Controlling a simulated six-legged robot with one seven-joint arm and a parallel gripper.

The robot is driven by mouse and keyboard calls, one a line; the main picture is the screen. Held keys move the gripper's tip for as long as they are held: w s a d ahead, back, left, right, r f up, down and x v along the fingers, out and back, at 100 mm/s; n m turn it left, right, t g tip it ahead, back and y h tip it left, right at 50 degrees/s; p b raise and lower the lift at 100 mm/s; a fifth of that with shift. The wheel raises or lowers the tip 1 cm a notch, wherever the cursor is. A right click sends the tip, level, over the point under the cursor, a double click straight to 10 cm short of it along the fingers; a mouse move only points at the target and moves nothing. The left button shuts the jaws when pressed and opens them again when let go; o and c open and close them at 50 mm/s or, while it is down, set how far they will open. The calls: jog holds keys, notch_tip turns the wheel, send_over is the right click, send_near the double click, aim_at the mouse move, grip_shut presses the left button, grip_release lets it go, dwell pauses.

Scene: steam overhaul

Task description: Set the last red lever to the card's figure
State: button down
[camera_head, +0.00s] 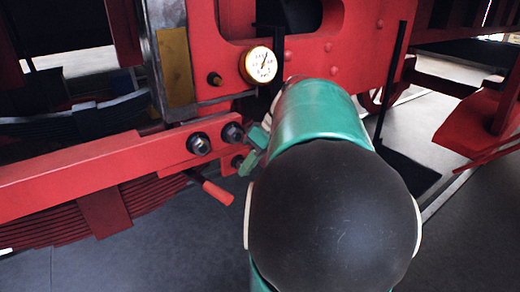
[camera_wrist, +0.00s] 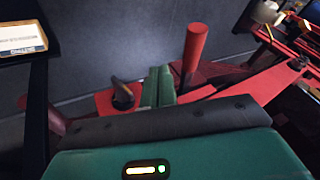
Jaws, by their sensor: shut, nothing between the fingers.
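A red-handled lever (camera_head: 217,192) sticks out down and right from below the red beam in the head view. In the wrist view its red handle (camera_wrist: 195,48) stands just right of my fingers. In the head view my green gripper (camera_head: 254,151) is partly hidden by my arm, right of the lever. A round brass-rimmed gauge (camera_head: 258,65) with a pale dial is above; its figures are too small to read.
A pale card (camera_wrist: 22,38) with unreadable print lies at the wrist view's upper left. A red beam (camera_head: 95,165) with dark bolts (camera_head: 199,143) runs beside my gripper, above a red leaf spring (camera_head: 60,220). Grey floor (camera_head: 150,260) is clear below.

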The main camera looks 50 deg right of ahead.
jog(key=a, duration=0.1)
jog(key=a+f, duration=0.1)
jog(key=a, duration=0.2)
jog(key=shift+w+a+f, duration=0.15)
jog(key=shift+w+f, duration=0.15)
jog(key=shift+f, duration=0.05)
jog(key=shift+a, duration=0.1)
jog(key=shift+a+f+m, duration=0.1)
jog(key=shift+a+m, duration=0.2)
jog(key=shift+a, duration=0.4)
jog(key=shift+d, duration=0.15)
